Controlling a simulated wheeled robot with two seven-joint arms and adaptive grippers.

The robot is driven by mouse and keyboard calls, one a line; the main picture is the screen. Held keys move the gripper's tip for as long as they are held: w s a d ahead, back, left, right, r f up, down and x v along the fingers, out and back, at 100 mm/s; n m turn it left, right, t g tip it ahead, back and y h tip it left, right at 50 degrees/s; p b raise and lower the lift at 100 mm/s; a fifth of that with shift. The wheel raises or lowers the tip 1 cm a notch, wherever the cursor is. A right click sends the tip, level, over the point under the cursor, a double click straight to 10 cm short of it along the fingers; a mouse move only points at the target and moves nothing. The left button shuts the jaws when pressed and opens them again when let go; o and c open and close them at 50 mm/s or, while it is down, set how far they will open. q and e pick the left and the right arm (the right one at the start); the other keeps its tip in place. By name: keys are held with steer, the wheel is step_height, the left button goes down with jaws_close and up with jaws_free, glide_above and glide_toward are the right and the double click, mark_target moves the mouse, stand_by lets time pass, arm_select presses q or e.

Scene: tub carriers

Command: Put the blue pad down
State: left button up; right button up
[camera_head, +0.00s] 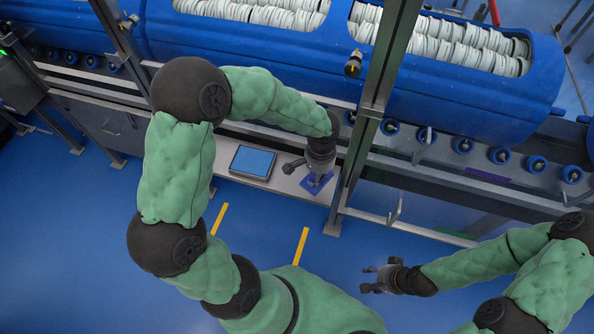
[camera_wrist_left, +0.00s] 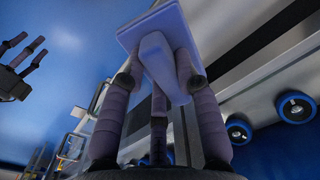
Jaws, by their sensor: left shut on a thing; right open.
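The blue pad (camera_head: 317,184) is a small square plate, seen just under my left gripper (camera_head: 312,170) in the head view. In the left wrist view the pad (camera_wrist_left: 150,22) looks pale violet-blue and has a thick grip piece. The fingers of my left gripper (camera_wrist_left: 160,82) are shut on that piece. The pad is over or at the light metal ledge (camera_head: 228,180); I cannot tell whether it touches it. My right gripper (camera_head: 372,280) is open and empty above the blue floor; it also shows at the left wrist view's left edge (camera_wrist_left: 22,68).
A flat tray with a blue face (camera_head: 252,162) lies on the ledge, left of the pad. A metal post (camera_head: 362,130) stands close to the right of my left gripper. Behind are large blue tubs (camera_head: 440,85) on a roller line with blue wheels (camera_head: 463,146).

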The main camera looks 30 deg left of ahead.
arm_select(q)
steer(key=w+a+f+b, duration=0.1)
steer(key=a+f, duration=0.1)
steer(key=w+a+f, duration=0.1)
steer(key=a+f, duration=0.1)
steer(key=w+a+f+b, duration=0.1)
steer(key=a+f, duration=0.1)
steer(key=shift+w+a+f+b, duration=0.2)
steer(key=shift+a+f+b, duration=0.1)
steer(key=shift+f, duration=0.1)
step_height(320, 180, down, 4)
steer(key=shift+w+a+r+b, duration=0.1)
steer(key=shift+r+b, duration=0.1)
steer(key=shift+b, duration=0.75)
steer(key=shift+r, duration=0.1)
steer(key=o, duration=1)
step_height(320, 180, up, 12)
steer(key=p, duration=0.4)
steer(key=shift+p, duration=0.4)
